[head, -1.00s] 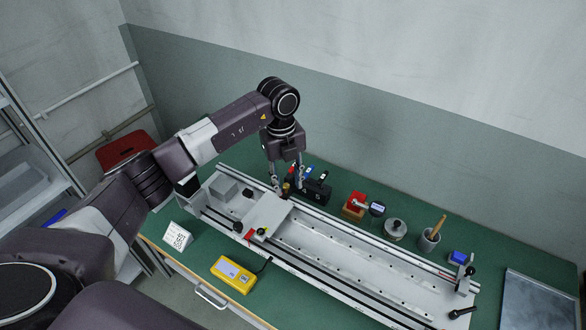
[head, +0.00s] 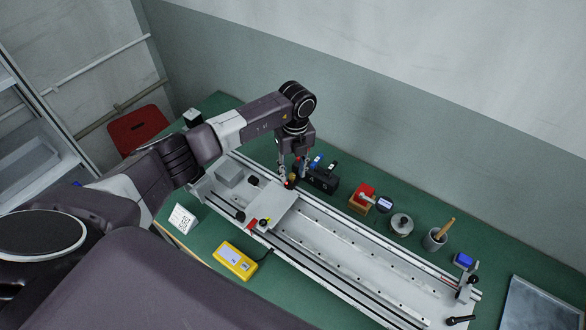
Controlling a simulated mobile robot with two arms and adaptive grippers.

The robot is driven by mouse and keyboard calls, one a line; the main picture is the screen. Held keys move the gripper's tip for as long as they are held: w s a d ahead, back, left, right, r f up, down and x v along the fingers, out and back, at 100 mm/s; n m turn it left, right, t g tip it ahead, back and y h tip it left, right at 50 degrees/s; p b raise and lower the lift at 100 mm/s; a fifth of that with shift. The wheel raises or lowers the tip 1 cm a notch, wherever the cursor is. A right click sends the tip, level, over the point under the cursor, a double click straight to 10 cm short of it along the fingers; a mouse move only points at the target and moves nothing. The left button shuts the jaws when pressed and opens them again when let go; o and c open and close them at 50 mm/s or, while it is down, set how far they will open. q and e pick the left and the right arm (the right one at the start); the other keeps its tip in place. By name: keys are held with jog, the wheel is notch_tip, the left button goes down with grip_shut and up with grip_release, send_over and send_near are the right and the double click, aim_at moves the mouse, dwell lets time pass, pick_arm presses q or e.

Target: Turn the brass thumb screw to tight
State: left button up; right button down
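The gantry fixture, a long light-grey rail bed (head: 350,262), lies across the green bench. A flat grey carriage plate (head: 268,204) sits near its left end. My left gripper (head: 292,178) points down at the back edge of this plate, with its two fingers around or just above a small dark and reddish part. The brass thumb screw is not clearly visible; the fingers may hide it. The picture is too small to tell whether the fingers touch anything. My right gripper is not in view.
Behind the fixture stand a black holder (head: 321,180), a red block (head: 362,196), a round metal part (head: 401,224) and a grey cup (head: 434,239). A yellow meter (head: 235,260) lies in front, beside a white card (head: 183,218). A grey tray (head: 540,308) lies at the right.

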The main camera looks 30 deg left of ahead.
pick_arm(q)
jog(key=c, duration=0.9)
grip_shut()
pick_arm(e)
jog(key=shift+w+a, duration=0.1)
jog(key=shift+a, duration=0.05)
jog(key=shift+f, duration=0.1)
